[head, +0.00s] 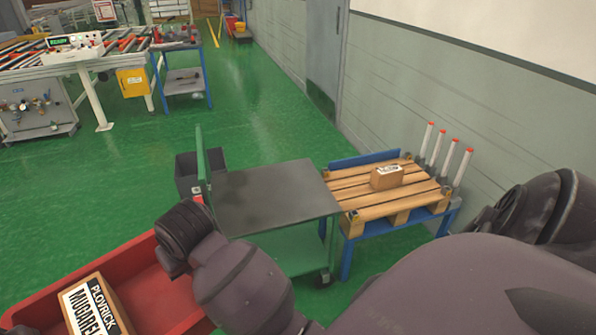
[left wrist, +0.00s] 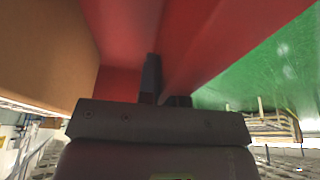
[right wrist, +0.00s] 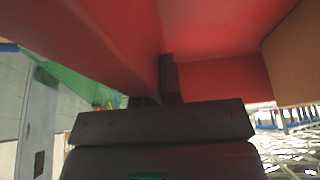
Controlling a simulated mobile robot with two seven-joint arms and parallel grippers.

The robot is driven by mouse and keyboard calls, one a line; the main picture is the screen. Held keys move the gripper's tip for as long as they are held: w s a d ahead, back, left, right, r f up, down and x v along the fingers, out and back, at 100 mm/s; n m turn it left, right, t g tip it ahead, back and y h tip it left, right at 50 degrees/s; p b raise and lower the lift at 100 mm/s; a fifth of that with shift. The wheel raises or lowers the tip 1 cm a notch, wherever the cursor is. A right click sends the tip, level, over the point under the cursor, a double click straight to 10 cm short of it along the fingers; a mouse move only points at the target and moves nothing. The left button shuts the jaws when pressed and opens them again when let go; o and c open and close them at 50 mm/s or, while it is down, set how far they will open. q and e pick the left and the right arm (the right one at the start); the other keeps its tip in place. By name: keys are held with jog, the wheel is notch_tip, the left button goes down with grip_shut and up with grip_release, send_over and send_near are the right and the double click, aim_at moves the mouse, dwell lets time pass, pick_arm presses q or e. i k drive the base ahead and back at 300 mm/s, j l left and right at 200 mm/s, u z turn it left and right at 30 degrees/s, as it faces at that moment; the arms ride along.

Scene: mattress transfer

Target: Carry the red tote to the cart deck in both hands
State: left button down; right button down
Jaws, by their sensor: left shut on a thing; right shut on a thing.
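The red tote (head: 150,285) is at the lower left of the head view, with a cardboard box (head: 98,305) with a printed label inside it. My left gripper (left wrist: 165,90) is shut on a tote wall in the left wrist view, one finger inside and one outside. My right gripper (right wrist: 156,90) is shut on a tote wall in the right wrist view in the same way. The cart deck (head: 275,195) is a bare dark grey top on a green cart, right of the tote and beyond it. An arm of mine hides the tote's right end.
A wooden pallet (head: 370,195) on a blue stand, with a small box (head: 387,178) and several red-tipped posts, adjoins the cart's right side. A dark bin (head: 187,172) is at the cart's left end. Roller conveyors stand far left. Green floor is open behind the cart.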

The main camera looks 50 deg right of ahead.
aim_at(281, 195)
jog(key=z, duration=0.7)
jog(key=l+z, duration=0.2)
jog(key=i+l, duration=0.1)
jog(key=l, duration=0.55)
jog(key=i+l, duration=0.15)
jog(key=l, duration=0.2)
